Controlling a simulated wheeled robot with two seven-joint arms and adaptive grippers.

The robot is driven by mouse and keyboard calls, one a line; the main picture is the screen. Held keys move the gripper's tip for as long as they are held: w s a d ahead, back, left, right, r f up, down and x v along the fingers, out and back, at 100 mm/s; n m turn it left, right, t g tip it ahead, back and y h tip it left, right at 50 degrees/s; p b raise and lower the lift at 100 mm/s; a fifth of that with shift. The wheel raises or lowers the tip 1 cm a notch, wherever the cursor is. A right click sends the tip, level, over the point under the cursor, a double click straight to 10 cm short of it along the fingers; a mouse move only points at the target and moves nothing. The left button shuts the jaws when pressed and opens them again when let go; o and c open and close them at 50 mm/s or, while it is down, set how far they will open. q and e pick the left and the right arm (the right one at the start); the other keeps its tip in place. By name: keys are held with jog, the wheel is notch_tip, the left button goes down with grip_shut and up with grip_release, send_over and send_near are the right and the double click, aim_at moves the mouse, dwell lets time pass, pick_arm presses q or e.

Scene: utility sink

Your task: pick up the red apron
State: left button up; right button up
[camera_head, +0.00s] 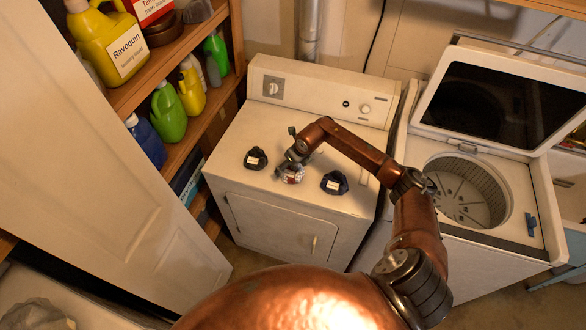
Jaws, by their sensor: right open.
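A small bundle with red and white on it (292,176) lies on the dryer top (240,128), between two dark bundles. It looks like the red apron, folded, but it is small and partly hidden by my right gripper. My right gripper (284,169) is open, right over the left side of this bundle. I cannot tell whether its fingers touch it. My left gripper is not in view.
A dark labelled bundle (255,158) lies to the left, another (334,183) to the right. The open washer (468,188) stands right of the dryer. Wooden shelves (158,68) with several bottles stand left, behind a pale door (110,150).

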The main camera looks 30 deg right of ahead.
jog(key=shift+f, duration=0.1)
jog(key=shift+c, duration=0.2)
jog(key=c, duration=1.2)
jog(key=shift+c, duration=0.5)
